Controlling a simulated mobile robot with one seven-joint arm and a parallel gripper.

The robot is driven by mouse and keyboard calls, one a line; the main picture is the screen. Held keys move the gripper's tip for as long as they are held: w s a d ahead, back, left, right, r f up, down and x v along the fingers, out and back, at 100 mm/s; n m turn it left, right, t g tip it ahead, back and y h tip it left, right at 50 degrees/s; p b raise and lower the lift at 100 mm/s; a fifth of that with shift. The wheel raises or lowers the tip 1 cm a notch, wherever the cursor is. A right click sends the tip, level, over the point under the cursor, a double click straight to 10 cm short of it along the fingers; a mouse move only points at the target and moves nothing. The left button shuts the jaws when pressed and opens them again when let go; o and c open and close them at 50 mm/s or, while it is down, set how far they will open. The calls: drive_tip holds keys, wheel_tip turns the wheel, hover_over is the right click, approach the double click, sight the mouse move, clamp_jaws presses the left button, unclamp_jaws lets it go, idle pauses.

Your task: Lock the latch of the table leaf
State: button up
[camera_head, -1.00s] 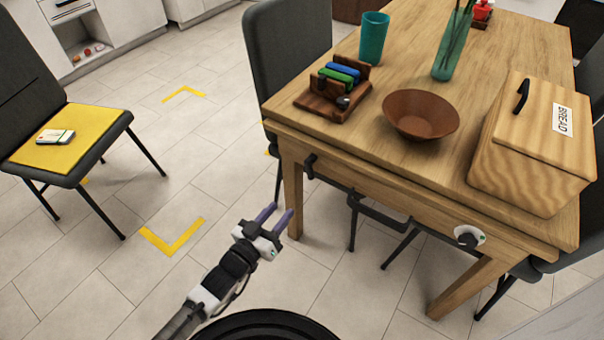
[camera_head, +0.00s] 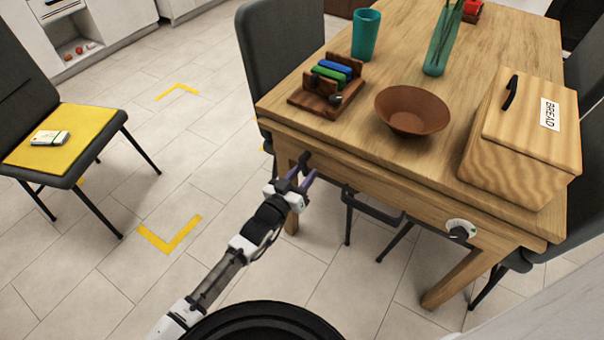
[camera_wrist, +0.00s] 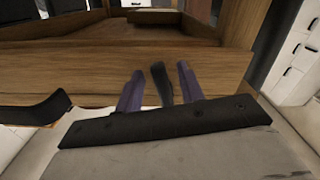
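The wooden table (camera_head: 390,175) has a small black lever-like latch (camera_head: 304,161) on its front apron, near the left corner. My gripper (camera_head: 300,179), with two purple fingers, is just in front of this latch, fingers apart. In the wrist view the dark latch (camera_wrist: 161,84) stands between the two fingers (camera_wrist: 160,90), with visible gaps at their tips; contact cannot be told. A black knob on a white round plate (camera_head: 460,230) sits on the same apron further right.
On the tabletop are a wooden rack (camera_head: 330,88), a teal cup (camera_head: 366,34), a brown bowl (camera_head: 412,110), a green vase (camera_head: 440,45) and a bread box (camera_head: 520,140). A chair (camera_head: 280,55) stands behind the left corner.

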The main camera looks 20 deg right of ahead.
clamp_jaws()
drive_tip(key=shift+w+a+m, duration=0.15)
drive_tip(key=shift+w+m, duration=0.05)
drive_tip(key=shift+m, duration=0.55)
drive_tip(key=shift+w+a+m, duration=0.15)
drive_tip(key=shift+w+m, duration=0.05)
drive_tip(key=shift+m, duration=0.55)
unclamp_jaws()
drive_tip(key=shift+a, duration=0.1)
drive_tip(key=b+v, duration=0.1)
drive_tip(key=v, duration=1.2)
drive_tip(key=shift+s+a, duration=0.2)
drive_tip(key=shift+s, duration=0.05)
drive_tip(key=shift+f, duration=0.1)
